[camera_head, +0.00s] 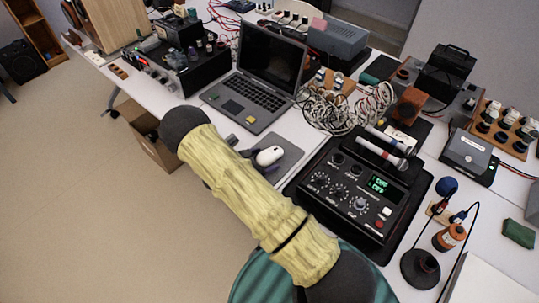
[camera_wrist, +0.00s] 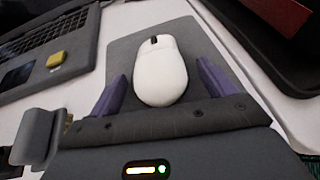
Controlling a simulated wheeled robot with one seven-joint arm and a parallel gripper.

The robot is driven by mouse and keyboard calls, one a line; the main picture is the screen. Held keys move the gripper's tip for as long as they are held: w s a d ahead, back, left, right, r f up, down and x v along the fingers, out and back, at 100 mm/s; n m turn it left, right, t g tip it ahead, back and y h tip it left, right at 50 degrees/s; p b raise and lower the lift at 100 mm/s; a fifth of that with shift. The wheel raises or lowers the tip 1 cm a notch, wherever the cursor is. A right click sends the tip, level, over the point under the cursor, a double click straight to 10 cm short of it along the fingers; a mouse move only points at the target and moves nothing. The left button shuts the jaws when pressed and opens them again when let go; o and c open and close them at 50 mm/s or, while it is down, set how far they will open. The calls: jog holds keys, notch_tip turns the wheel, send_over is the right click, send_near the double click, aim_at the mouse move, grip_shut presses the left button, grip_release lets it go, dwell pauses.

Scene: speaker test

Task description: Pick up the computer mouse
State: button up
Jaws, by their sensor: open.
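The white computer mouse (camera_head: 269,156) lies on a dark grey mouse pad (camera_head: 287,161) on the white table, right of the laptop's front edge. In the wrist view the mouse (camera_wrist: 160,72) sits upright in the middle, its dark scroll wheel at the far end. My gripper (camera_wrist: 160,84) is open, with one purple finger on each side of the mouse's near half. Gaps show between the fingers and the mouse. In the head view my yellow arm hides most of the gripper; a dark finger (camera_head: 246,153) shows left of the mouse.
An open laptop (camera_head: 252,97) stands beyond the pad, with a small yellow block on it. A black control box with knobs (camera_head: 352,193) stands close on the right. Tangled cables (camera_head: 345,105) lie behind. The table is crowded; the floor at left is clear.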

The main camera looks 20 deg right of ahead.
aim_at(263, 158)
dwell(0.4)
jog(key=c, duration=1.1)
jog(key=shift+r, duration=0.1)
notch_tip(263, 158, up, 10)
jog(key=shift+f+b, duration=0.1)
jog(key=shift+b, duration=0.3)
